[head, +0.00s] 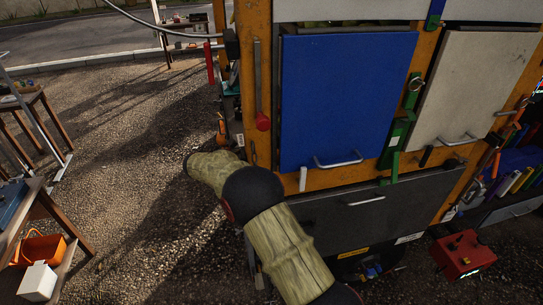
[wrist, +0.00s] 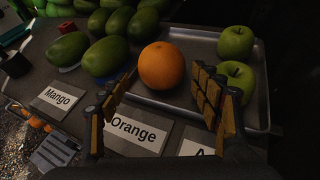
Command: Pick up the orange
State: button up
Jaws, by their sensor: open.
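The orange (wrist: 162,65) shows in the wrist view, a round bright fruit at the left part of a grey metal tray (wrist: 203,42). My gripper (wrist: 160,100) is open, with its padded fingers apart on either side of the picture. The orange lies between and beyond the fingertips, and I see no contact. A label reading "Orange" (wrist: 135,129) is in front of the tray, between the fingers. In the head view my arm reaches down in front of the truck. The orange is not visible there, and I cannot make out the gripper.
Green mangoes (wrist: 104,56) crowd the left of the orange, with a "Mango" label (wrist: 57,103) in front. Green apples (wrist: 236,42) sit on the tray's right side. In the head view the truck's blue panel (head: 343,98) and orange frame stand close to my arm; open gravel (head: 130,140) lies left.

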jog(key=x, duration=0.5)
jog(key=shift+s+d, duration=0.1)
jog(key=c, duration=1.1)
